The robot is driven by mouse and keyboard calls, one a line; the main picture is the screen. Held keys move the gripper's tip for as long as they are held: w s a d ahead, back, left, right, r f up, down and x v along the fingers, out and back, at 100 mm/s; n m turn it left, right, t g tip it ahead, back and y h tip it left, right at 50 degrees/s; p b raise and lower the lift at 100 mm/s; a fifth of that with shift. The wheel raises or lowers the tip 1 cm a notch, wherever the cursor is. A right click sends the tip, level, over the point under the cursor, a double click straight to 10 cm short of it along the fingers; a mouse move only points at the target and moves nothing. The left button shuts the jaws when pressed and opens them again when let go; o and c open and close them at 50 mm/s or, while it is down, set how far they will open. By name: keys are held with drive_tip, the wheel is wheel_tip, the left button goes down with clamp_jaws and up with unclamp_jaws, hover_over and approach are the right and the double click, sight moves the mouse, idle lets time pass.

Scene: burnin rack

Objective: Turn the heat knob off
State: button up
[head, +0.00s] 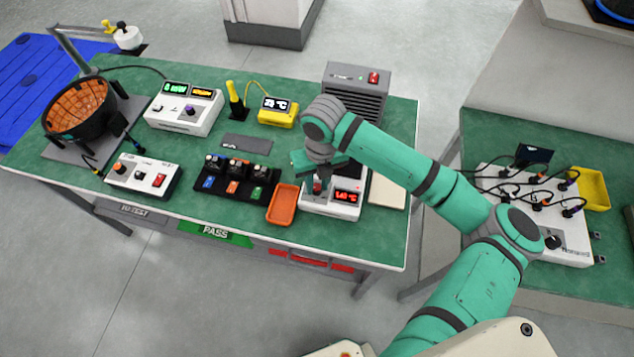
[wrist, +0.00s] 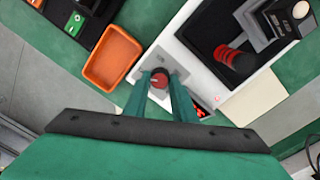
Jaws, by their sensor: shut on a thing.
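The heat knob (wrist: 159,78) is a small red-topped knob on the front panel of a white heater unit (wrist: 182,35). In the wrist view my gripper (wrist: 160,84) has its two green fingers on either side of the knob and is shut on it. In the head view the unit (head: 346,212) stands at the front right of the green table, with a lit red display (head: 346,197). My gripper (head: 318,180) comes down over its left part and hides much of the knob. The knob's exact pointer direction is too small to read.
An orange tray (head: 283,204) stands just left of the heater unit. A black rack (head: 238,196) with several small modules lies further left. A pale board (head: 387,190) lies to the right. A grey vented box (head: 356,90) stands behind. In the wrist view a red-ringed black part (wrist: 235,57) rises on the unit.

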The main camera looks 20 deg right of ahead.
sight(319, 186)
drive_tip(key=shift+n, duration=0.3)
drive_tip(key=o, duration=1)
drive_tip(key=shift+o, duration=0.2)
wheel_tip(319, 186, up, 11)
drive_tip(key=shift+d, duration=0.25)
drive_tip(key=shift+f, duration=0.1)
